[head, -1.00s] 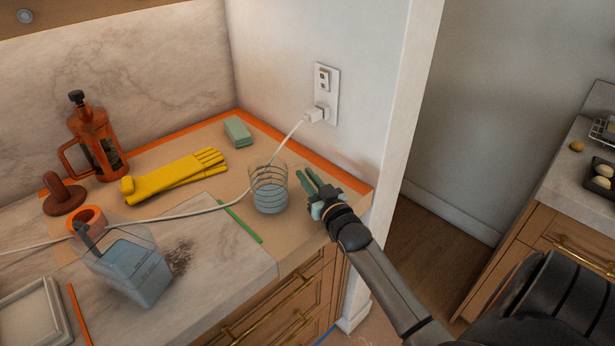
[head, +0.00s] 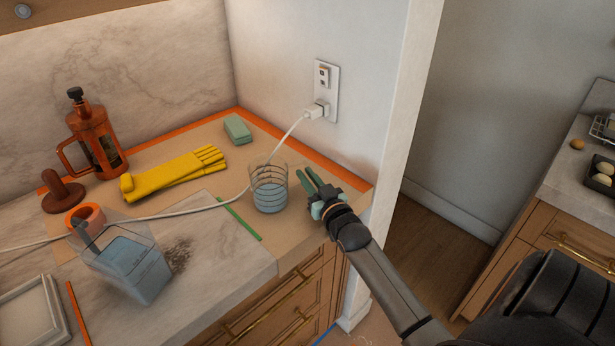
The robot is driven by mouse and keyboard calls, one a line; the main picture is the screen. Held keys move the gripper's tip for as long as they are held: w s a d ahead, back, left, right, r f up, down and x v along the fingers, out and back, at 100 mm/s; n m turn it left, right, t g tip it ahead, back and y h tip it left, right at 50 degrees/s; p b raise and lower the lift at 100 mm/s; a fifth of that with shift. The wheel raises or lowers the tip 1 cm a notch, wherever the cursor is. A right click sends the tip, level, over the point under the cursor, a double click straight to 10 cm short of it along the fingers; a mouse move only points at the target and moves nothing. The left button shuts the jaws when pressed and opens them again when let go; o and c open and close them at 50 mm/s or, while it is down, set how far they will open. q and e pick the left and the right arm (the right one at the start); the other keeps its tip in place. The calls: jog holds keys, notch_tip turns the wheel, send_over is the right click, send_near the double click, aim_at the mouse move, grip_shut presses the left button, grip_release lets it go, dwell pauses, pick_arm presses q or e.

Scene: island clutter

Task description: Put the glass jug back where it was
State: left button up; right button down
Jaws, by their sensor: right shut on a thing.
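The glass jug (head: 269,199), clear with ribbed rings and pale blue liquid inside, stands upright near the right end of the counter in the head view. My right gripper (head: 307,181) is just to its right, low over the counter, with its green fingers pointing towards the jug. My left gripper is not in view.
A white cord (head: 180,213) runs behind the jug to the wall outlet (head: 326,90).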

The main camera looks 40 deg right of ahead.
jog(key=c, duration=0.8)
grip_release()
jog(key=shift+f, duration=0.15)
jog(key=shift+o, duration=0.2)
jog(key=shift+f, duration=0.1)
jog(key=shift+s, duration=0.1)
jog(key=v, duration=1.2)
jog(key=shift+s+r+b, duration=0.2)
jog(key=shift+r+b, duration=0.05)
jog(key=shift+b, duration=0.1)
jog(key=shift+a, duration=0.15)
